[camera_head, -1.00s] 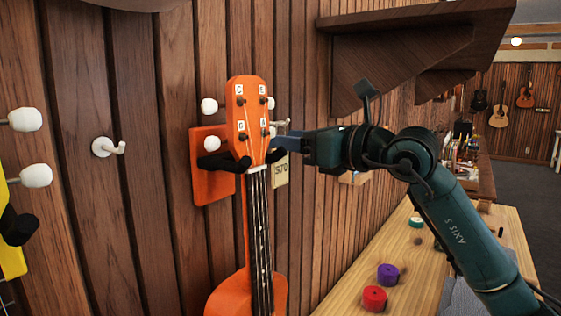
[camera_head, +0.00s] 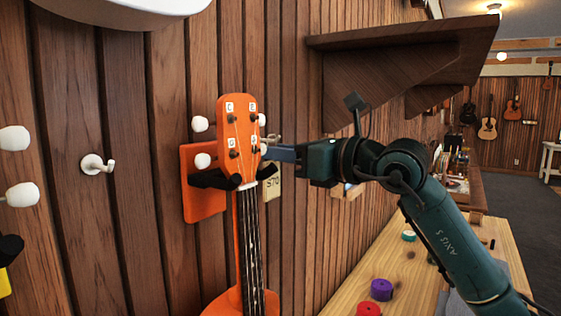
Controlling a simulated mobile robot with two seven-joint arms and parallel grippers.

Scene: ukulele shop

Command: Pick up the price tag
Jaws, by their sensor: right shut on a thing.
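The price tag (camera_head: 272,188) is a small cream card that reads "S70" or "$70". It hangs against the wood wall just right of the orange ukulele (camera_head: 240,145), partly hidden behind the headstock and the black hanger arm. My right gripper (camera_head: 274,152) reaches in from the right, with its blue-grey fingers shut at the top of the tag. The fingertips are partly hidden beside the headstock's tuning pegs. The ukulele hangs upright in a black yoke on an orange wall plate (camera_head: 204,203). My left gripper is out of view.
A dark wooden shelf (camera_head: 400,45) juts from the wall above my right arm. A wooden bench (camera_head: 400,280) below holds a purple roll (camera_head: 381,289), a red roll (camera_head: 369,309) and a green roll (camera_head: 408,236). A white hook (camera_head: 97,164) is on the wall at left.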

